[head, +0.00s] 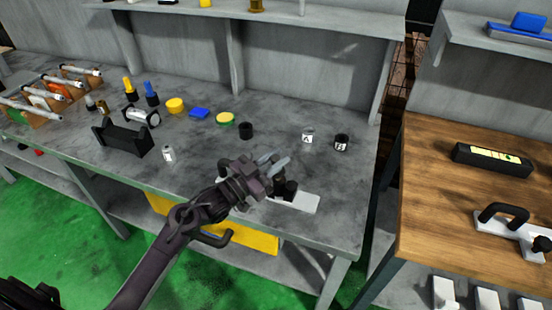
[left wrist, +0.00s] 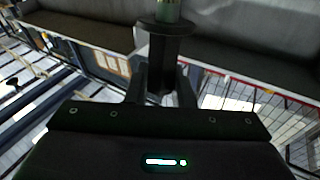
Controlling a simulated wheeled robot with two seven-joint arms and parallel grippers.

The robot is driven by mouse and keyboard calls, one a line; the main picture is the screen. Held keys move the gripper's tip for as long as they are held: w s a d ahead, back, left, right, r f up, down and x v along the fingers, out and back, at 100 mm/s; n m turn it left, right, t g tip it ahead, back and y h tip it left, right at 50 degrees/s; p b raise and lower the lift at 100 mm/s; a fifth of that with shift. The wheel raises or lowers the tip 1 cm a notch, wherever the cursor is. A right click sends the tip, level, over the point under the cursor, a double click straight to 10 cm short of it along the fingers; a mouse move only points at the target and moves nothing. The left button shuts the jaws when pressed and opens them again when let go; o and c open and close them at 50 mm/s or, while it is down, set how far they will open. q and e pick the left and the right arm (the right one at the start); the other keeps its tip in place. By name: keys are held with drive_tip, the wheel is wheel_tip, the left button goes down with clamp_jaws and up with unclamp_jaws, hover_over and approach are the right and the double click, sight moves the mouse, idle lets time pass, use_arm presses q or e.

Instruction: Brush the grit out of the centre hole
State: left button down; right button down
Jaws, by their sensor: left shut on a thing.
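My left gripper (head: 268,172) is above the front of the grey bench. In the left wrist view its two fingers (left wrist: 160,88) are shut on a dark handle (left wrist: 160,55) with a wide collar and a pale green upper part, cut off by the frame's top. It looks like a brush, but its tip is out of view. In the head view the held thing is hard to separate from the gripper. No centre hole or grit can be made out. Several pale shafts (head: 80,70) lie on a rack at the far left. My right gripper is not in view.
A white plate with a black fixture (head: 305,203) lies beside the gripper. A wooden table (head: 440,200) is at the right.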

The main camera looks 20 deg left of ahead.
use_arm(q)
drive_tip(key=shift+w+d, duration=0.3)
drive_tip(key=shift+w, duration=0.15)
drive_tip(key=shift+s, duration=0.1)
drive_tip(key=shift+s+a, duration=0.3)
drive_tip(key=shift+s, duration=0.15)
drive_tip(key=shift+w, duration=0.15)
drive_tip(key=shift+w+d, duration=0.3)
drive_tip(key=shift+w, duration=0.05)
drive_tip(key=shift+s+a, duration=0.1)
